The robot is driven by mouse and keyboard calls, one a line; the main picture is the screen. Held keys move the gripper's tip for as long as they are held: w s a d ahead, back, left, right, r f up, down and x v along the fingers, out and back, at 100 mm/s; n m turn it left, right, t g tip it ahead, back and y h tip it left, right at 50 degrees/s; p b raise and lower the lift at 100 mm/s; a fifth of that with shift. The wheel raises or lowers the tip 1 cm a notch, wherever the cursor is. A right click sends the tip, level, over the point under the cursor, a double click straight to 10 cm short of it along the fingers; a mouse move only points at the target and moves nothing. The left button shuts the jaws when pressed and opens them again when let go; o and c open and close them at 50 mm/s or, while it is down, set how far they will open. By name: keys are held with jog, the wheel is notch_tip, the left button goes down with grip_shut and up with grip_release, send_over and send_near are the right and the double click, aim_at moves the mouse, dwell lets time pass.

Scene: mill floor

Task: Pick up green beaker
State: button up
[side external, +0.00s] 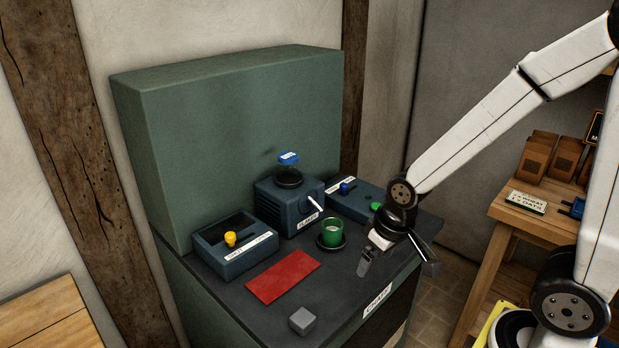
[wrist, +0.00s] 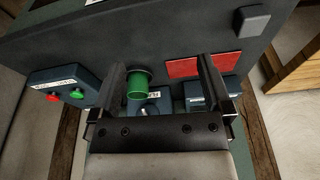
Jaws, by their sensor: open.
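The green beaker (side external: 331,235) stands upright on a dark round pad (side external: 318,244) on the dark bench top, in front of the middle blue-grey box; its inside looks pale. My gripper (side external: 364,267) is open and empty, to the right of the beaker and apart from it in the side view. In the wrist view, the beaker (wrist: 138,86) shows between the two fingers of my gripper (wrist: 160,68), nearer the left finger. How far it is from the fingertips is hard to tell.
A red mat (side external: 283,276) and a grey cube (side external: 302,320) lie left of and in front of the beaker. The middle box (side external: 285,206) has a white lever near the beaker. A box with a yellow knob (side external: 230,239) and a button box (side external: 350,197) flank it. A green panel (side external: 230,140) rises behind.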

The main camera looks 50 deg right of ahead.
jog(key=w+d+m+g, duration=0.1)
jog(key=w+d+m, duration=0.2)
jog(key=w+m, duration=0.6)
jog(key=m+g, duration=0.2)
jog(key=m, duration=1.1)
send_over(332, 233)
jog(key=w+d, duration=0.2)
jog(key=f, duration=0.1)
jog(key=shift+s+f, duration=0.15)
jog(key=shift+f, duration=3.85)
jog(key=c, duration=1.3)
